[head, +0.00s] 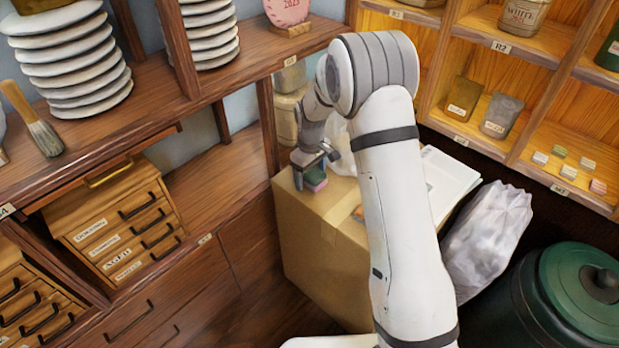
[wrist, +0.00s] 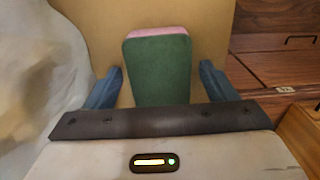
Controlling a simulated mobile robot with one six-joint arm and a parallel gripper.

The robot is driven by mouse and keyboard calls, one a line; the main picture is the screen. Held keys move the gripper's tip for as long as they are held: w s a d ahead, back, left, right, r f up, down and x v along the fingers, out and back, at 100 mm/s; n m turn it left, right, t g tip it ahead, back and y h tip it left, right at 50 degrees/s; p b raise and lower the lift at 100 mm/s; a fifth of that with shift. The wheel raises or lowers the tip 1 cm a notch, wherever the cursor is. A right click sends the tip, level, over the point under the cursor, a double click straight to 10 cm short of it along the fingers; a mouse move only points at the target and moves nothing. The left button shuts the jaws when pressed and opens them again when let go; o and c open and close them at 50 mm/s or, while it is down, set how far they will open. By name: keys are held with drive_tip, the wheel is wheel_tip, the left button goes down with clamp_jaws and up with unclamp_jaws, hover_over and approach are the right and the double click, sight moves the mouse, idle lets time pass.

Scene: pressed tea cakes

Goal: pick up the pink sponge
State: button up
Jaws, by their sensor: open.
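The pink sponge (head: 316,180) has a green layer and lies on top of a cardboard box (head: 325,255), near its back left corner. In the wrist view the sponge (wrist: 158,70) shows its green face, with a pink strip along the far edge. My gripper (head: 313,172) is right at the sponge, with its jaws open. In the wrist view its two blue fingers (wrist: 157,88) stand on either side of the sponge, with a gap on each side. My wrist hides part of the sponge in the head view.
A crumpled plastic bag (wrist: 45,70) is close on the left in the wrist view. White papers (head: 450,180) lie on the box's right side. Wooden shelving with stacked plates (head: 75,60) stands left, and cubbies with small packets (head: 502,115) stand right. A green lidded bin (head: 580,290) is at lower right.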

sight(311, 173)
drive_tip(key=c, duration=1.1)
wheel_tip(311, 173, up, 10)
drive_tip(key=shift+r+p, duration=0.1)
drive_tip(key=shift+p, duration=0.45)
